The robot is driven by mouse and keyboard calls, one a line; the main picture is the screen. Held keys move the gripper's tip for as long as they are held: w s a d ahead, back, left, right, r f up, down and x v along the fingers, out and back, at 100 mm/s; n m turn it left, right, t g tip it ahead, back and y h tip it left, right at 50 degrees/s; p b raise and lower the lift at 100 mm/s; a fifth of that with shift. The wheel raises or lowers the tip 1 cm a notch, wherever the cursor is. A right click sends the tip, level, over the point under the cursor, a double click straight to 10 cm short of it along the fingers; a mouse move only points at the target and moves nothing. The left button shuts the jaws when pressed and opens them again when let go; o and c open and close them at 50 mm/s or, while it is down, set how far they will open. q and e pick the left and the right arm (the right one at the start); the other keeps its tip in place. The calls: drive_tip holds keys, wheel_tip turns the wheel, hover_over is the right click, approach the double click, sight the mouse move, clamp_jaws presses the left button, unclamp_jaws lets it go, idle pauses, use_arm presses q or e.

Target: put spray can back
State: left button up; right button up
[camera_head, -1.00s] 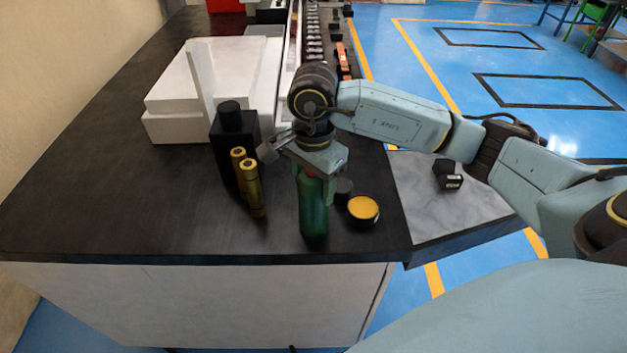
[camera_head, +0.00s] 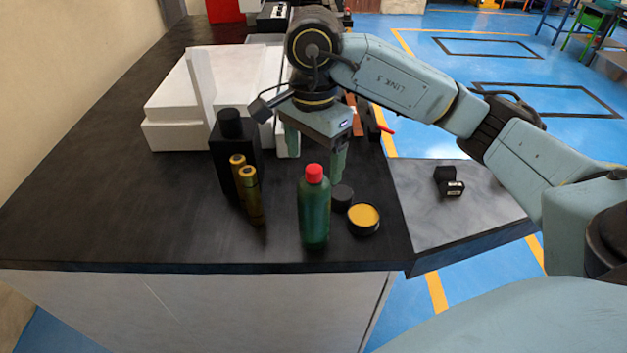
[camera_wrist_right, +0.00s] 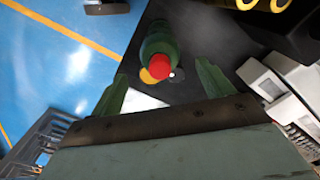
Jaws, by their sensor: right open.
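The green spray can (camera_head: 314,212) with a red cap stands upright on the black countertop (camera_head: 120,200), near its front edge. In the right wrist view the can (camera_wrist_right: 160,42) shows beyond the fingertips, its red cap toward the camera. My right gripper (camera_head: 318,158) is open and empty, above and behind the can in the head view. Its two green fingers (camera_wrist_right: 162,82) are spread apart and clear of the can. My left gripper is not in view.
A black bottle (camera_head: 232,150) and two brass cylinders (camera_head: 247,190) stand left of the can. A yellow-topped round tin (camera_head: 363,219) and a small black cap (camera_head: 342,196) sit close to its right. A small black box (camera_head: 447,182) lies on a grey slab (camera_head: 440,222).

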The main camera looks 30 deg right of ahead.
drive_tip(key=shift+r, duration=2)
drive_tip(key=shift+s+d, duration=0.1)
